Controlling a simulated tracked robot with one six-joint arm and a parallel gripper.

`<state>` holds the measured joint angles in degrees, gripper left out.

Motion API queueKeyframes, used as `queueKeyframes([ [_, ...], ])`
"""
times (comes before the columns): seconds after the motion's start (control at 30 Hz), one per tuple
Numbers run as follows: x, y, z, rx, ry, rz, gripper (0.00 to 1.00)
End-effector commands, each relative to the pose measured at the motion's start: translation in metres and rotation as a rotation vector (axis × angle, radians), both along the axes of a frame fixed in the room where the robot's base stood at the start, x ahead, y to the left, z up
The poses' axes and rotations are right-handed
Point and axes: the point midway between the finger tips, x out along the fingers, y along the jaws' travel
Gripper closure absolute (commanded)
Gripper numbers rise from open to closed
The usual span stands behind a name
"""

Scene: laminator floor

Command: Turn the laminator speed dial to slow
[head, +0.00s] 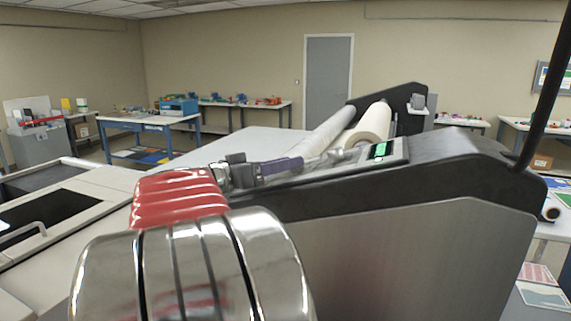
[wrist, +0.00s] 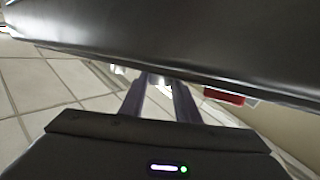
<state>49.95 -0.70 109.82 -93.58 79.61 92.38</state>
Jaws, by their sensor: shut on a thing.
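The laminator (head: 420,255) is the large grey machine with black side covers filling the centre and right of the head view. Its control panel with a lit green display (head: 380,151) is on the top near side. My gripper (head: 300,163) reaches across to the panel's left part, its purple-grey fingers low against it.
A white film roll (head: 372,125) lies across the laminator behind the panel. The black side cover (head: 460,160) rises right of my gripper. A blue-framed workbench (head: 150,122) and a grey door (head: 328,80) are far behind.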

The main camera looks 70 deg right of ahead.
Motion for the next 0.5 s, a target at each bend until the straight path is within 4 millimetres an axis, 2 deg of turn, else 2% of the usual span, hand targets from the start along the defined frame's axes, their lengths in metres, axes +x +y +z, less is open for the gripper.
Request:
queueKeyframes([
  [0.5, -0.0066, 0.0026, 0.0027, 0.069, -0.008, 0.188, 0.93],
])
